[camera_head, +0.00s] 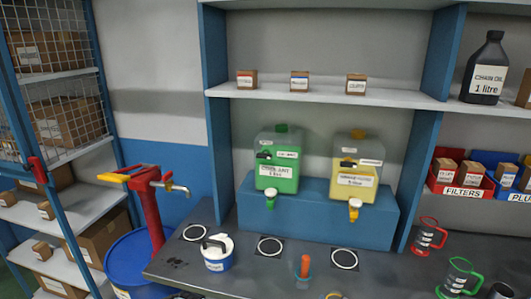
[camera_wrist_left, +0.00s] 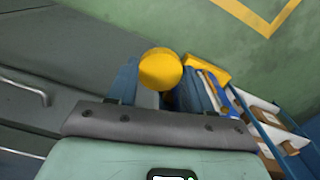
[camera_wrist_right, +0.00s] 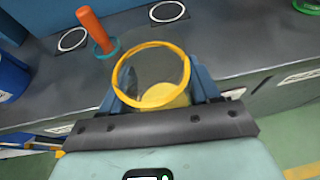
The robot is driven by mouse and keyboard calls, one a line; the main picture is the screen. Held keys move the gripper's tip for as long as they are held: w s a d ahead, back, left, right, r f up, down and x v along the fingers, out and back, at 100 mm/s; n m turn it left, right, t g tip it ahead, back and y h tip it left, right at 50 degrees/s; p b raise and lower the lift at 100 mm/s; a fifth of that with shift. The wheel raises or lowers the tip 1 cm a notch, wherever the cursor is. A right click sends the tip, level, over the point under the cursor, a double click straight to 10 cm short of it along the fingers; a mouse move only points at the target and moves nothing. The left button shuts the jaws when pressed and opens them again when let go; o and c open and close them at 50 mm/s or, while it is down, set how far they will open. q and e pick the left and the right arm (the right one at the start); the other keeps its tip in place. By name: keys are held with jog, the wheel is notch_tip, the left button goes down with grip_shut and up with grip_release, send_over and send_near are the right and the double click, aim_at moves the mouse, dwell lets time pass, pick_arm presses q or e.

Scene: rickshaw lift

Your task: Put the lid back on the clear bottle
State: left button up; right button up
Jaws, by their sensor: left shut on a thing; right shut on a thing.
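My left gripper (camera_wrist_left: 155,92) is shut on a round yellow lid (camera_wrist_left: 160,68) in the left wrist view. My right gripper (camera_wrist_right: 155,98) is shut on a clear, open-topped container with a yellow rim (camera_wrist_right: 150,45) in the right wrist view. Something yellow shows low inside it. The container seems to be the clear bottle. A yellow edge (camera_head: 334,295) at the bottom of the head view is probably its rim, mostly cut off. Neither gripper shows in the head view. The lid and the container are apart, in separate wrist views.
A small clear cup with an orange stick (camera_head: 304,265) and a white tub (camera_head: 217,254) stand on the dark bench (camera_head: 240,283). Green (camera_head: 278,172) and yellow (camera_head: 355,182) jugs stand on a blue block. Red (camera_head: 428,240) and green (camera_head: 460,281) measuring jugs are at right.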

pick_arm(q)
jog(key=shift+s+d+f, duration=0.1)
jog(key=shift+d+f, duration=0.05)
jog(key=shift+f, duration=0.3)
pick_arm(e)
jog(key=shift+s+a+f, duration=0.2)
jog(key=shift+a+f, duration=0.1)
jog(key=shift+f, duration=0.1)
jog(key=s+a+r+n+t+y, duration=0.1)
jog(key=s+a+n+y, duration=0.3)
jog(key=a, duration=0.5)
jog(key=shift+a+r+n+y, duration=0.3)
jog(key=shift+r+n+y, duration=0.2)
jog(key=shift+y, duration=0.4)
pick_arm(q)
jog(key=shift+r, duration=0.1)
